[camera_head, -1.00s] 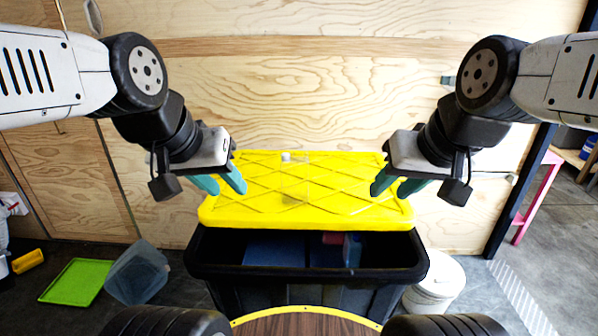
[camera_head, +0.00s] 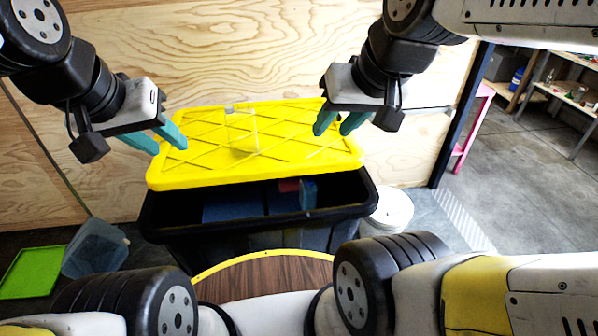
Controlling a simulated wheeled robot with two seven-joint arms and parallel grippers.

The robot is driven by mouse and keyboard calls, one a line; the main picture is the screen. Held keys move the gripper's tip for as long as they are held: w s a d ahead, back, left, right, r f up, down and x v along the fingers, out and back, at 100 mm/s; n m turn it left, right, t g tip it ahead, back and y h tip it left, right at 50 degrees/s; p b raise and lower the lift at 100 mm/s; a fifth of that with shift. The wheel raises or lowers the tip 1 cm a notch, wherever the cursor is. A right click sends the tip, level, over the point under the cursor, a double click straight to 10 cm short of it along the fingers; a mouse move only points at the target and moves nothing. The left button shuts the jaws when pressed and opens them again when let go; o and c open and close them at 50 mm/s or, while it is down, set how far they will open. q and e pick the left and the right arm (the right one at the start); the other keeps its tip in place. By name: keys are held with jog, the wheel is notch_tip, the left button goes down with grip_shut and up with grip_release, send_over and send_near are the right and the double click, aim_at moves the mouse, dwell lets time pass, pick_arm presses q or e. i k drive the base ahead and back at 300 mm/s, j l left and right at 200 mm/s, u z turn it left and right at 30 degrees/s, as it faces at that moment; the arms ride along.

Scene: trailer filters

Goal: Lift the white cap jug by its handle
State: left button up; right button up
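A small clear, see-through container with a pale cap (camera_head: 241,131) stands on the yellow lid (camera_head: 205,172), left of the lid's middle; it seems to be the white cap jug. Its handle cannot be made out. My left gripper (camera_head: 172,149) is above the lid's left side, left of the container, with its teal fingers apart and nothing between them. My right gripper (camera_head: 331,132) is over the lid's right side, right of the container, also with fingers apart and empty. Neither gripper touches the container.
The yellow lid lies askew on a black tote (camera_head: 255,222) holding blue items. A white bucket (camera_head: 392,210) stands at its right. A clear bin (camera_head: 95,248) and a green tray (camera_head: 33,272) lie at left. A plywood wall is behind; open floor and shelves (camera_head: 575,95) are at right.

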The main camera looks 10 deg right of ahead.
aim_at(241, 126)
jog(key=i+l, duration=0.15)
jog(key=l, duration=0.2)
jog(key=i+l, duration=0.2)
jog(key=l, duration=0.15)
jog(key=i+l+z, duration=0.1)
jog(key=l, duration=0.25)
jog(key=i, duration=0.05)
